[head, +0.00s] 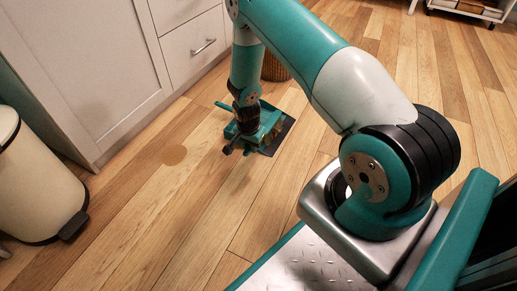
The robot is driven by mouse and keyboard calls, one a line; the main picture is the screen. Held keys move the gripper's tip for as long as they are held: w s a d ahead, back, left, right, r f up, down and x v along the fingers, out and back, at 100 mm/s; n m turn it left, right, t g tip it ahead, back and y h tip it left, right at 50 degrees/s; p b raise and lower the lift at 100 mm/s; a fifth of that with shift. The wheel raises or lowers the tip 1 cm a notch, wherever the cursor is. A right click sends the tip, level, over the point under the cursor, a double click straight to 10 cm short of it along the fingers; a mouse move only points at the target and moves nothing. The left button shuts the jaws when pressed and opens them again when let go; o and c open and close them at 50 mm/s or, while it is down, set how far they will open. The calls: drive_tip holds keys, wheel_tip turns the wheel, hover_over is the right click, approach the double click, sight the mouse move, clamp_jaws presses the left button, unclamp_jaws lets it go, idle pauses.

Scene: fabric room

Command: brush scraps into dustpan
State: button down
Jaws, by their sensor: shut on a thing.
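My gripper (246,118) points down close to the floor in front of the cabinet, shut on what looks like the brush, which is mostly hidden by the gripper. The teal dustpan (270,139) lies on the floor at the gripper, with a dark flat part (284,130) on its right side. A teal handle (224,106) sticks out to the left; I cannot tell whether it belongs to the brush or the dustpan. Scraps are too small or too hidden to make out.
A pale cabinet (85,70) with a drawer (193,45) stands at the upper left. A cream bin (32,180) stands at the left edge. A wicker basket (274,67) is behind my arm.

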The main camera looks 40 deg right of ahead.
drive_tip(key=shift+w+a+r+p, duration=0.1)
drive_tip(key=shift+w+r+p, duration=0.05)
drive_tip(key=shift+r+p, duration=1.5)
drive_tip(key=shift+w+r+p, duration=0.15)
drive_tip(key=shift+r+p, duration=1.35)
drive_tip(key=shift+r, duration=0.15)
